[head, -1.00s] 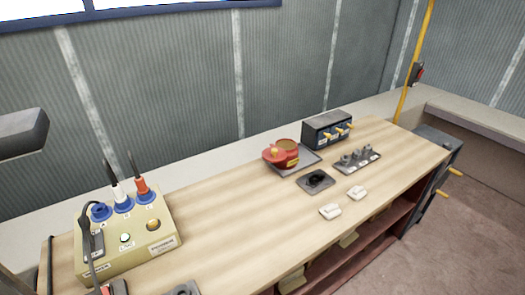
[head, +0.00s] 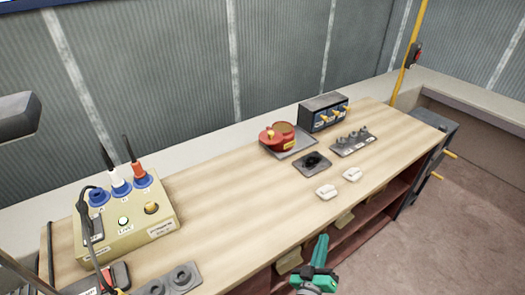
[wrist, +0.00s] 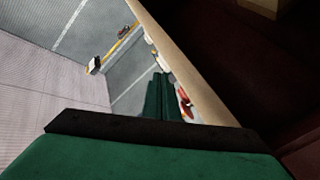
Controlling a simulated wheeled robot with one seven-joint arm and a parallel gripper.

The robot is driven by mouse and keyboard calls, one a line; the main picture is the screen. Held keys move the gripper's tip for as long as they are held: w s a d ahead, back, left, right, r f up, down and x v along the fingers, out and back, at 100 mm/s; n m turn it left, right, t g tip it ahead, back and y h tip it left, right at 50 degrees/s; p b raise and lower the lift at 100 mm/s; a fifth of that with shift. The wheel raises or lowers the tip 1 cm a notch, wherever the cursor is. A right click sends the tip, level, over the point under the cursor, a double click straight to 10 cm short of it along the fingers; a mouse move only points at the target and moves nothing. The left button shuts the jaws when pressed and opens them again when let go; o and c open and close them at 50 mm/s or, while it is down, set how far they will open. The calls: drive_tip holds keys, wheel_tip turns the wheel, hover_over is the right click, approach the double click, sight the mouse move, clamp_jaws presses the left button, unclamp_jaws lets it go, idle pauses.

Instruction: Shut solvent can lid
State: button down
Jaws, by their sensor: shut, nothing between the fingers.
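The red solvent can (head: 283,144) stands on a grey plate (head: 303,141) toward the back of the wooden workbench. Its brownish round top shows, and the red lid (head: 267,136) hangs open at its left side. My green gripper (head: 321,240) is at the bench's front edge, well in front of the can and apart from it. Its fingers are together and empty. In the wrist view my gripper (wrist: 161,78) also shows with its fingers closed, and part of the red can (wrist: 185,101) shows just right of them.
A black box with yellow levers (head: 324,112) stands right behind the can. A dark square plate (head: 312,163), a grey rack of pegs (head: 354,142) and two white blocks (head: 327,192) lie in front. A beige socket box (head: 125,218) stands at left. The bench's middle is clear.

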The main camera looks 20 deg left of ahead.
drive_tip(key=shift+n+t+h, duration=0.3)
drive_tip(key=shift+n+h, duration=0.1)
drive_tip(key=w+r, duration=0.2)
drive_tip(key=w, duration=0.1)
drive_tip(key=w+a+r, duration=0.1)
drive_tip(key=w+r, duration=0.1)
drive_tip(key=w, duration=0.2)
drive_tip(key=w+r, duration=0.3)
drive_tip(key=shift+w+a, duration=0.2)
drive_tip(key=w+a+r+n, duration=0.1)
drive_tip(key=w+a+r, duration=0.3)
drive_tip(key=w, duration=0.1)
drive_tip(key=n+y, duration=0.4)
drive_tip(key=n, duration=0.6)
approach(270, 132)
drive_tip(key=s+a, duration=0.5)
drive_tip(key=w+d+g, duration=0.1)
drive_tip(key=w+d, duration=0.1)
drive_tip(key=w, duration=0.9)
